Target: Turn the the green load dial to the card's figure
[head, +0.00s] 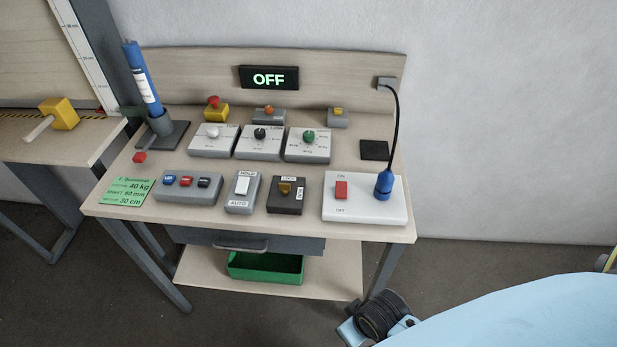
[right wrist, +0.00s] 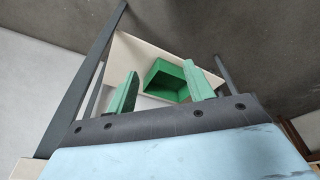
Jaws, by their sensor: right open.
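The green load dial (head: 308,136) stands on a light grey box at the right end of the dial row. Its scale figures are too small to read. The green card (head: 127,190) lies at the table's front left; its lines read 40 kg, 60 mm and 30 cm, the middle one less clearly. In the right wrist view my right gripper (right wrist: 160,88) is open and empty, its green fingers wide apart, with the lower shelf and green bin beyond. In the head view my right arm is at the bottom right, away from the dials. My left gripper is not in view.
White (head: 213,132) and black (head: 260,133) dials sit left of the green one. In front are button boxes (head: 188,188), a HOLD/AUTO switch (head: 242,187) and a red-switch panel (head: 341,190) with a blue plug (head: 382,186). A display (head: 269,78) reads OFF. A green bin (head: 265,267) is below.

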